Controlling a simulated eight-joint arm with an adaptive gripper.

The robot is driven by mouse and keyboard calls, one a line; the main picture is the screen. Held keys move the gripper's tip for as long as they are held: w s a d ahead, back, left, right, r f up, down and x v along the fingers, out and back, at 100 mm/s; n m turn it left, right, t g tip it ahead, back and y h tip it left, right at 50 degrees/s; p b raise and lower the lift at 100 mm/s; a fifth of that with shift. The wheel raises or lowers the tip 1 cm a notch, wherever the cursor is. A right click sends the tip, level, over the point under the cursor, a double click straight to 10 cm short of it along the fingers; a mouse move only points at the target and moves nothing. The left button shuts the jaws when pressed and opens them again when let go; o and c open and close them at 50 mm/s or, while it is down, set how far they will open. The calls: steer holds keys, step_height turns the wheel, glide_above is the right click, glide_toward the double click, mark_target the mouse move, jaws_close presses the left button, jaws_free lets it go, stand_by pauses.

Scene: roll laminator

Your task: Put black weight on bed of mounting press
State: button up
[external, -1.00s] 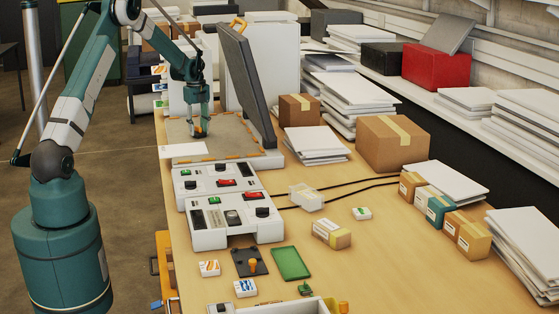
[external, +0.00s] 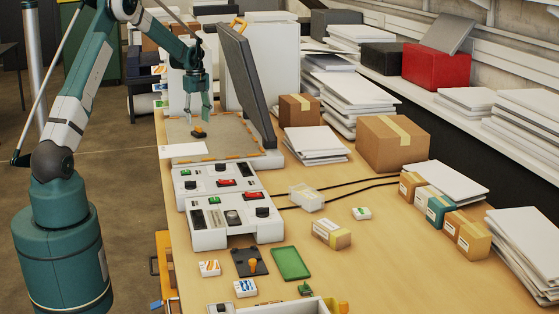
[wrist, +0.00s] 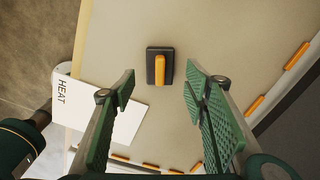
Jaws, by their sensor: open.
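The black weight (external: 198,133), a small dark block with an orange handle, rests on the grey bed of the mounting press (external: 228,134). In the wrist view the weight (wrist: 160,66) sits upright on the bare bed (wrist: 210,35), apart from my fingers. My gripper (external: 197,108) is above the weight in the external view, with a gap between them. In the wrist view my gripper (wrist: 160,105) has its two green padded fingers spread wide, with nothing between them. The press's dark lid (external: 245,82) stands raised on the right side of the bed.
A white card marked HEAT (wrist: 110,110) lies at the bed's edge. Orange strips (wrist: 297,55) line the bed's border. Control boxes (external: 230,205) stand in front of the press. Paper stacks (external: 315,145) and a cardboard box (external: 393,143) stand to the right.

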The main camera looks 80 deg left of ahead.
mark_target(198, 127)
step_height(198, 127, up, 7)
stand_by(0.4)
stand_by(0.5)
